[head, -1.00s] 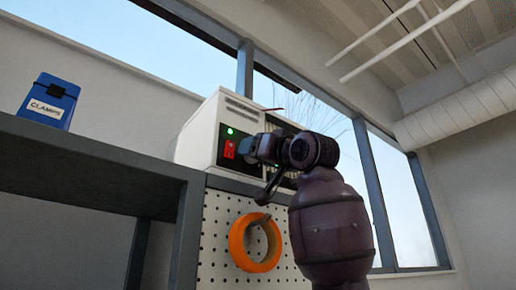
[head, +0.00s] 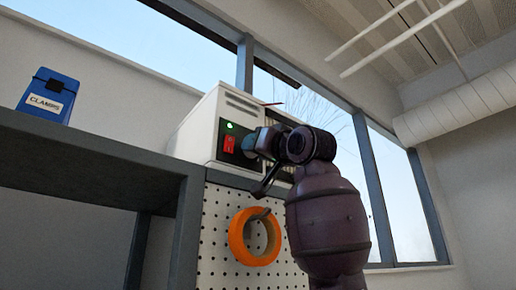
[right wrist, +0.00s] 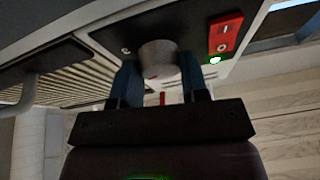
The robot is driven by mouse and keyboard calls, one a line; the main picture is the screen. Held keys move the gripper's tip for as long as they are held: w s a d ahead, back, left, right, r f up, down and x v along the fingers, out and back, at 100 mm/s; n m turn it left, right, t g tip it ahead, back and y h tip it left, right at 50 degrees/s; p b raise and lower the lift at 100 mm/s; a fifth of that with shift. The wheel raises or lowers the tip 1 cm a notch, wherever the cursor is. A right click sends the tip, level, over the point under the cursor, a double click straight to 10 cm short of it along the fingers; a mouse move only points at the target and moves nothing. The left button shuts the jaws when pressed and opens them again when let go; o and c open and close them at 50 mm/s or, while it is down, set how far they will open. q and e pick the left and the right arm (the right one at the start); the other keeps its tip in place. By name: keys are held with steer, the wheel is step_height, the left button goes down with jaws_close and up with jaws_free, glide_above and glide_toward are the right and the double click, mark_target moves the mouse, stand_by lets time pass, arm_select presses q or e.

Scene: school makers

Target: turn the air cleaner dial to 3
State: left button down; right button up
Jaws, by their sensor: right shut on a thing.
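The air cleaner (head: 205,122) is a white box with a dark front panel, high on top of the pegboard. Its panel carries a red switch (head: 229,144) and a lit green light (head: 229,125). My right gripper (head: 262,142) is at the panel, right of the switch. In the right wrist view the round grey dial (right wrist: 158,60) sits between the two blue fingers of my right gripper (right wrist: 160,82), which is shut on it. A red mark shows on the dial. The numbers around it are too blurred or hidden to read. My left gripper is out of view.
A blue box labelled CLAMPS (head: 48,96) stands on a grey shelf (head: 90,160) at the left. An orange ring (head: 237,238) hangs on the white pegboard (head: 218,262) below the air cleaner. Vent slats (right wrist: 60,75) lie beside the dial.

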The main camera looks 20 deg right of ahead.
steer(key=m+h, duration=0.2)
steer(key=m, duration=0.3)
steer(key=m+h, duration=0.3)
steer(key=m, duration=0.2)
steer(key=m+h+b, duration=0.1)
steer(key=m+h, duration=0.1)
steer(key=m, duration=0.3)
steer(key=shift+s+a+r+m+h, duration=0.1)
steer(key=shift+a+r+m+h, duration=0.1)
steer(key=shift+m+h, duration=0.15)
steer(key=shift+m+g, duration=0.25)
steer(key=shift+g, duration=0.05)
steer(key=o, duration=0.9)
steer(key=shift+f, duration=0.1)
steer(key=b+v, duration=0.3)
steer(key=v, duration=0.7)
steer(key=shift+s+f, duration=0.1)
steer(key=shift+s, duration=0.3)
